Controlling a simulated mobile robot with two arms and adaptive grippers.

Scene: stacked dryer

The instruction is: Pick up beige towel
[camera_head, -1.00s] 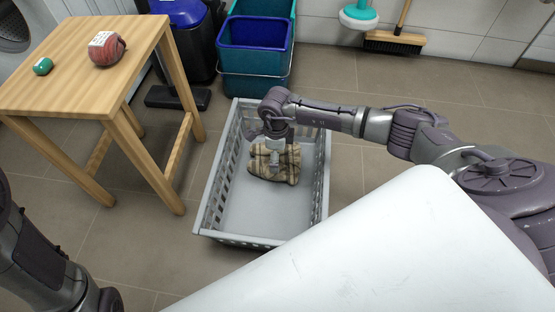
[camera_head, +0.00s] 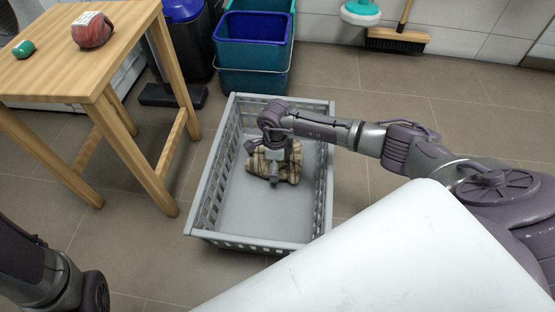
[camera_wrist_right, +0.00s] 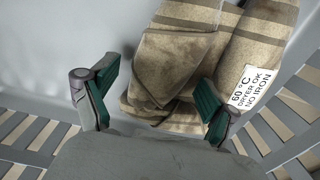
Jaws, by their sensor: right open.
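The beige towel (camera_head: 284,163), folded and with brown stripes, lies in the grey laundry basket (camera_head: 240,209) near its far end. In the right wrist view the towel (camera_wrist_right: 180,60) has a white label reading "60 °C dryer OK no iron". My right gripper (camera_head: 275,180) is inside the basket, over the towel. In the right wrist view its green-padded fingers (camera_wrist_right: 155,100) are spread apart, with the towel's near edge between and beyond them. I cannot tell whether the right finger touches the towel. My left arm shows at the lower left, but its gripper is out of view.
A wooden table (camera_head: 88,55) stands left of the basket, holding a red bundle (camera_head: 92,31) and a small green item (camera_head: 23,49). Blue and teal bins (camera_head: 254,62) stand behind the basket. A broom (camera_head: 397,38) leans at the back wall. Floor right of the basket is clear.

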